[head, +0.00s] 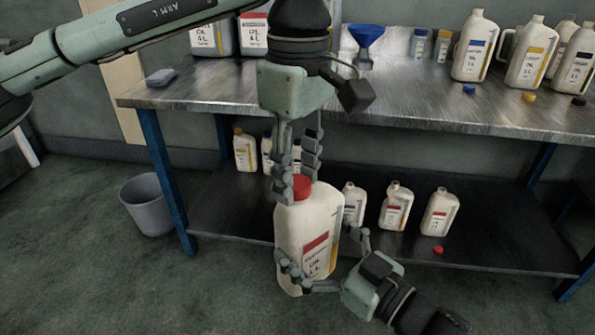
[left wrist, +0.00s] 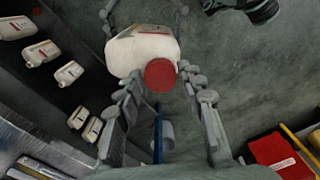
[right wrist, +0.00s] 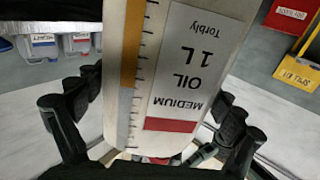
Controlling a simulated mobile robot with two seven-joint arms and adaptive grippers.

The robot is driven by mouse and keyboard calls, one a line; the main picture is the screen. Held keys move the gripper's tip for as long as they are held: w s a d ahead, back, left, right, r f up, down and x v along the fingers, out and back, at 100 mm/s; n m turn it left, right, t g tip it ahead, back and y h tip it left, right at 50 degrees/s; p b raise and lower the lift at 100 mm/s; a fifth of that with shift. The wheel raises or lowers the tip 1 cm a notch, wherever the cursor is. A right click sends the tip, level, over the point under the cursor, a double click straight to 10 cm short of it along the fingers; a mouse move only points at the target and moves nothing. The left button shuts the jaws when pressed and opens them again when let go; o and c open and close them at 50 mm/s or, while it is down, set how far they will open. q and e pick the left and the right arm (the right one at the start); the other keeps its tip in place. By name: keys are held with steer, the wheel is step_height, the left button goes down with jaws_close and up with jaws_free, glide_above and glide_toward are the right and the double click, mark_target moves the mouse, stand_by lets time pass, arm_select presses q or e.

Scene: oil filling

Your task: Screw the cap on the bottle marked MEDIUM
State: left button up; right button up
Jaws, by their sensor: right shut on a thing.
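The white bottle (head: 305,225) is held upright in front of the workbench. Its label, with a red band, reads MEDIUM OIL 1 L upside down in the right wrist view (right wrist: 185,75). My right gripper (head: 308,286) is shut on the bottle's lower body. The red cap (head: 301,187) is at the bottle's neck; I cannot tell how far it is screwed on. My left gripper (head: 292,196) points down from above, with its fingers on either side of the cap. In the left wrist view, the cap (left wrist: 160,75) sits between spread fingers that do not look clamped.
The workbench (head: 420,100) behind carries a blue funnel (head: 366,40), large bottles and loose caps. Its lower shelf (head: 480,235) holds several smaller bottles and a loose red cap (head: 438,250). A grey bin (head: 147,205) stands on the floor at left.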

arm_select(q)
steer(key=shift+o, duration=1.2)
steer(key=shift+r, duration=0.15)
step_height(320, 180, up, 12)
steer(key=shift+d, duration=0.1)
